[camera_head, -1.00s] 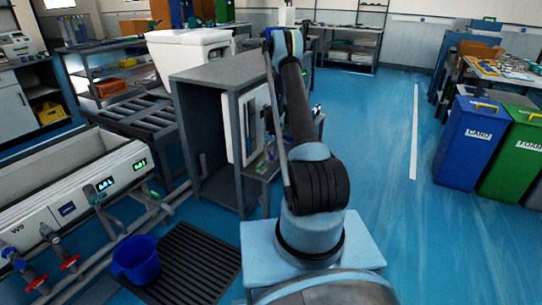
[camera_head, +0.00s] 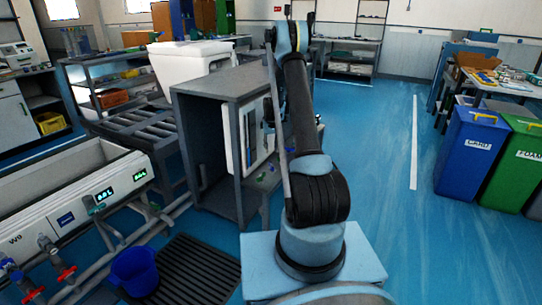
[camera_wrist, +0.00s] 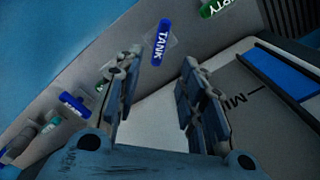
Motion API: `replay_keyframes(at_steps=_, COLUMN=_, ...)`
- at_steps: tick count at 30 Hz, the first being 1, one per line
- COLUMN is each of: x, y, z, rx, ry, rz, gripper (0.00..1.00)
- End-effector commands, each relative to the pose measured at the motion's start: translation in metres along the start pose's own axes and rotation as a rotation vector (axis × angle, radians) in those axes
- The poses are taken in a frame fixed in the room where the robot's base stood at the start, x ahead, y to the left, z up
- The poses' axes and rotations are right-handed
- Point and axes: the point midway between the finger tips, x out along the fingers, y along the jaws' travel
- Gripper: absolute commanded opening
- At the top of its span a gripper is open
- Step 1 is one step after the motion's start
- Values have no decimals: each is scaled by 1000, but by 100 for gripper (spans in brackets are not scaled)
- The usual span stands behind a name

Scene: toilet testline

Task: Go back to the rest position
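In the wrist view my gripper (camera_wrist: 158,75) has its two blue-grey fingers apart with nothing between them. Behind the fingers are a grey surface with a blue TANK tag (camera_wrist: 161,42) and a white board (camera_wrist: 255,105) marked MIN with a blue strip. In the head view my arm reaches forward and up beside a grey cabinet (camera_head: 228,85) with a white board (camera_head: 237,135) on its side.
A blue bin (camera_head: 471,150) and a green bin (camera_head: 518,165) stand at the right. A blue bucket (camera_head: 134,271) is on a dark floor grate (camera_head: 195,270) at the lower left. A white toilet tank (camera_head: 190,62) stands behind the cabinet. Blue floor is open between arm and bins.

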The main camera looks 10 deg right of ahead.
Motion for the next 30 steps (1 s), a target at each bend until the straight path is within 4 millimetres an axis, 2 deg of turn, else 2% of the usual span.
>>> replay_keyframes(at_steps=4, x=-7, y=0, z=0, rx=0, ry=0, rz=0, gripper=37)
replay_keyframes(at_steps=14, x=-9, y=0, z=0, rx=0, ry=0, rz=0, gripper=37)
replay_keyframes(at_steps=17, x=-15, y=0, z=3, rx=1, ry=1, rz=0, gripper=37)
replay_keyframes(at_steps=20, x=-32, y=-1, z=11, rx=2, ry=5, rz=1, gripper=37)
replay_keyframes(at_steps=23, x=-57, y=-1, z=24, rx=4, ry=12, rz=1, gripper=37)
replay_keyframes(at_steps=30, x=-118, y=-4, z=65, rx=10, ry=29, rz=3, gripper=37)
